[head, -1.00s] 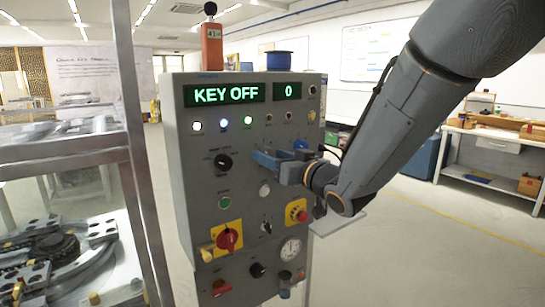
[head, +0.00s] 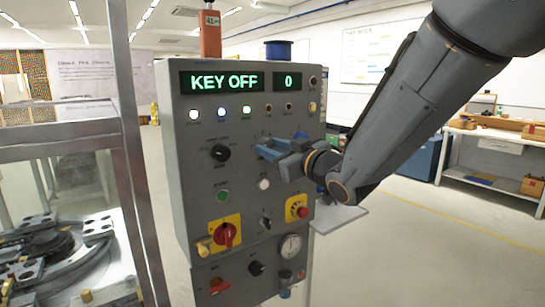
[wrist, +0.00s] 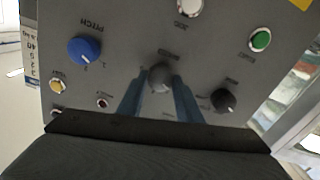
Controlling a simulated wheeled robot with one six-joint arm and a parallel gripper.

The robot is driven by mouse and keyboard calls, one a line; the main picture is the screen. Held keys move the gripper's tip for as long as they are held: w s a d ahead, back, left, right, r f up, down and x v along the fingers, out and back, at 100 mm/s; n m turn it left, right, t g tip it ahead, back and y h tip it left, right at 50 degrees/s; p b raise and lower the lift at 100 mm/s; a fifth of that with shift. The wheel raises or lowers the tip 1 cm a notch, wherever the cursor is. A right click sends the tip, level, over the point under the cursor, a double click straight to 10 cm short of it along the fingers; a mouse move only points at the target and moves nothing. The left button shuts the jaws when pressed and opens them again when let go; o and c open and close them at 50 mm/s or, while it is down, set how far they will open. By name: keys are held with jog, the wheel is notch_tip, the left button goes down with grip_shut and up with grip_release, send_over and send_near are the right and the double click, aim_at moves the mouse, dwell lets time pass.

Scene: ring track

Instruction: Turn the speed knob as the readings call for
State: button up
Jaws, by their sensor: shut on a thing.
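The grey control panel (head: 185,200) stands upright in front of me. Its green display (head: 222,82) reads KEY OFF, and the small display (head: 290,81) beside it reads 0. My gripper (head: 266,151) reaches the panel from the right, its blue fingers at the panel face. In the wrist view, where the lettering is upside down, the fingers are shut on the grey speed knob (wrist: 160,77). The knob is hidden behind the fingers in the head view. The blue pitch knob (wrist: 84,50) and a black knob (wrist: 223,100) flank it in the wrist view.
A red emergency button (head: 297,208), a red rotary switch (head: 226,235) on yellow, a round gauge (head: 290,246) and a green button (head: 222,196) are lower on the panel. A metal-framed machine (head: 125,150) stands left. A workbench (head: 495,142) stands far right; open floor lies between.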

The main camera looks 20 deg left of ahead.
jog(key=n+b, duration=0.4)
jog(key=shift+n+b, duration=0.35)
jog(key=shift+n, duration=0.05)
dwell(0.4)
jog(key=o, duration=1)
jog(key=shift+o, duration=0.2)
jog(key=b+v, duration=0.1)
jog(key=v, duration=0.6)
jog(key=shift+s+d, duration=0.25)
